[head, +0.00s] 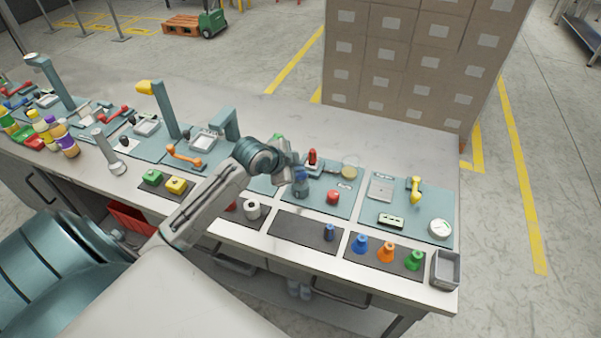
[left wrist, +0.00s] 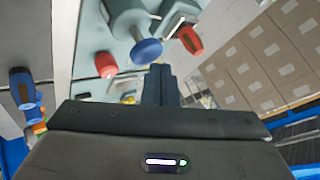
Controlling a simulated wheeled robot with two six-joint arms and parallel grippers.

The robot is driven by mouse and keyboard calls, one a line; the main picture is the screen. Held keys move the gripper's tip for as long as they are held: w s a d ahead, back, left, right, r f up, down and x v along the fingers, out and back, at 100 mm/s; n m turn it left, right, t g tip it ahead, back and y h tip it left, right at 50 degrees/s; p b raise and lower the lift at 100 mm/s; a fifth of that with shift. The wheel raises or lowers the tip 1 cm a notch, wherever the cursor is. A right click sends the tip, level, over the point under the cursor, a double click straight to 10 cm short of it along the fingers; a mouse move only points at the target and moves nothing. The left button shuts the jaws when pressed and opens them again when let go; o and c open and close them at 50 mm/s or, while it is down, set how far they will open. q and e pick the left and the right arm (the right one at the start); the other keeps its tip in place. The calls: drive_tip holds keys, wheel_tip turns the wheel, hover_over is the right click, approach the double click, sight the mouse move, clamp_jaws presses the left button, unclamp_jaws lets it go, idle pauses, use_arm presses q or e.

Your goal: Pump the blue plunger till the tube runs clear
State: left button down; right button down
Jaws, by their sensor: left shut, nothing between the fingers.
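The blue plunger (left wrist: 146,51) shows as a round blue knob on a grey body in the left wrist view. In the head view the plunger (head: 301,175) stands at the end of my left arm, partly covered by the gripper. My left gripper (head: 295,168) is shut and empty. In the left wrist view its closed fingers (left wrist: 160,72) are beside the knob, very near it; I cannot tell whether they touch. A pale tube-like piece (left wrist: 173,25) lies behind the knob; its contents are too small to tell. My right gripper is not in view.
A red button (head: 333,197) and a red-handled device (head: 312,158) are close to the plunger. A yellow lever (head: 415,188) and a gauge (head: 440,228) stand further right. Blue, orange and green knobs (head: 387,252) line the front edge. Stacked cartons (head: 410,60) rise behind the bench.

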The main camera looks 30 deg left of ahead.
use_arm(q)
drive_tip(key=shift+f+b, duration=0.5)
drive_tip(key=shift+f, duration=0.8)
idle(0.9)
drive_tip(key=shift+r+p, duration=1.7)
drive_tip(key=shift+p, duration=0.1)
wheel_tip(320, 180, up, 5)
drive_tip(key=p, duration=0.4)
drive_tip(key=shift+r+p, duration=0.1)
drive_tip(key=shift+p, duration=0.25)
